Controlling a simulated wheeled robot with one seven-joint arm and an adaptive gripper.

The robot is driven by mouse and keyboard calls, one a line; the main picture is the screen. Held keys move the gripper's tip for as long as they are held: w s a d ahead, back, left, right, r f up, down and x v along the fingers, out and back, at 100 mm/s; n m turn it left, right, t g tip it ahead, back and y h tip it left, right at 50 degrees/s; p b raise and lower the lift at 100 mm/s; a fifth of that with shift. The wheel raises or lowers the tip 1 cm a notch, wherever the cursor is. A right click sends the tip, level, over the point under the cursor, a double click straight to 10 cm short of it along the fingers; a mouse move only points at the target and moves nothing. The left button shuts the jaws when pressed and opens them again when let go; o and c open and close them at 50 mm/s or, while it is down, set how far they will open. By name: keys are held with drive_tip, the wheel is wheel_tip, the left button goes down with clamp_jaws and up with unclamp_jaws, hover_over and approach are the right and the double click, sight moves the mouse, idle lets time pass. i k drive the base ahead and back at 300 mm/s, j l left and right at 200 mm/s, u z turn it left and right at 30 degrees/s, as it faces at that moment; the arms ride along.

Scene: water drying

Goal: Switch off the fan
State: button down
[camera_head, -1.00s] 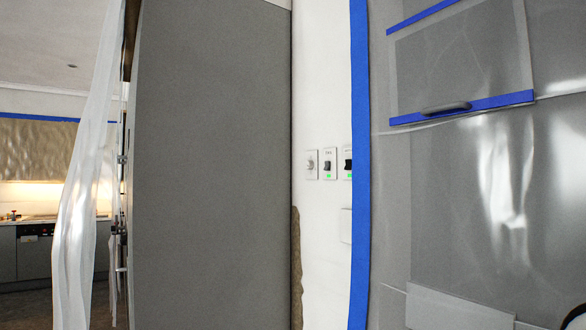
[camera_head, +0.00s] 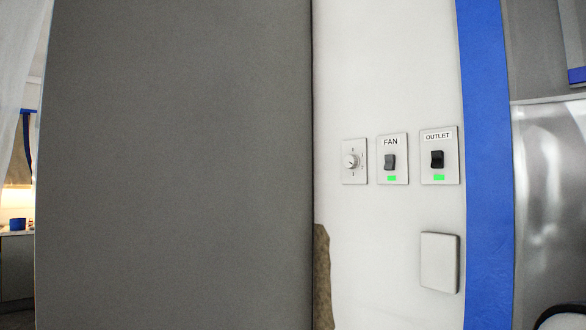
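The fan switch (camera_head: 390,161) is a dark rocker on a pale wall plate labelled FAN, right of centre. A green mark shows below the rocker. It is the middle of three plates in a row on the white wall. My gripper is not in view.
A dial plate (camera_head: 353,161) sits just left of the fan switch and an OUTLET switch (camera_head: 437,159) just right. A blank white plate (camera_head: 439,262) is below. A large grey panel (camera_head: 180,165) fills the left, its edge near the dial. Blue tape (camera_head: 487,160) runs down the right.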

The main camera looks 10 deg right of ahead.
sight(389, 159)
drive_tip(key=i+j+z, duration=0.1)
drive_tip(key=i+j, duration=0.6)
drive_tip(key=i, duration=0.05)
